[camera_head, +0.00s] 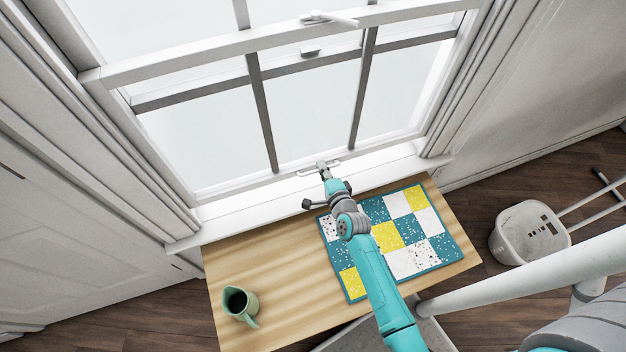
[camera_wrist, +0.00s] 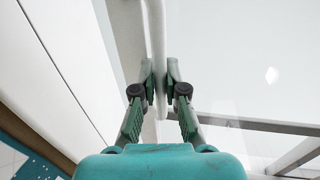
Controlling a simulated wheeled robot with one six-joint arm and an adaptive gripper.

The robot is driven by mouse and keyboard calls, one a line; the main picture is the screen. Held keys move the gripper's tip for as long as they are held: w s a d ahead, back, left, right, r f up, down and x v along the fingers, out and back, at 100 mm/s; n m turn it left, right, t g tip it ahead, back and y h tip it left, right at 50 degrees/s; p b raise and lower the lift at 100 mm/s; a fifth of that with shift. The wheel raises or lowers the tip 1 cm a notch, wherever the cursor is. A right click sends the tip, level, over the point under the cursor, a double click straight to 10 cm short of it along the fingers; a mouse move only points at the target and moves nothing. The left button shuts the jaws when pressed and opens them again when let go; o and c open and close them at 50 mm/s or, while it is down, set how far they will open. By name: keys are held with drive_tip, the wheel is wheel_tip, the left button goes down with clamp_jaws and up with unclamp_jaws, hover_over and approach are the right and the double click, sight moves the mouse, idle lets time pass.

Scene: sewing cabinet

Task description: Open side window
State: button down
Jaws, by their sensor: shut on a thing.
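The window (camera_head: 312,110) is a white sash frame with grey dividing bars in the wall ahead. A white handle (camera_head: 336,163) sits at the bottom of its lower sash; in the wrist view the handle (camera_wrist: 157,40) is a pale bar running upward. My gripper (camera_head: 321,165) reaches over the table to this handle. In the wrist view my gripper (camera_wrist: 159,78) has its two green fingers closed on the bar from both sides. In the head view the fingers are small and partly hide the handle. The lower sash's bottom rail appears close to the sill.
A wooden table (camera_head: 285,262) stands below the sill (camera_head: 240,205), with a checkered quilt (camera_head: 430,253) and a green jug (camera_head: 240,304) on it. A white basket (camera_head: 527,234) is on the floor at the right. White curtain-like panels flank the window.

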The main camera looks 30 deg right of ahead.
approach(318, 114)
drive_tip(key=x, duration=0.5)
drive_tip(key=shift+w, duration=0.1)
drive_tip(key=c, duration=1.2)
unclamp_jaws()
drive_tip(key=shift+f, duration=0.1)
drive_tip(key=v, duration=1.2)
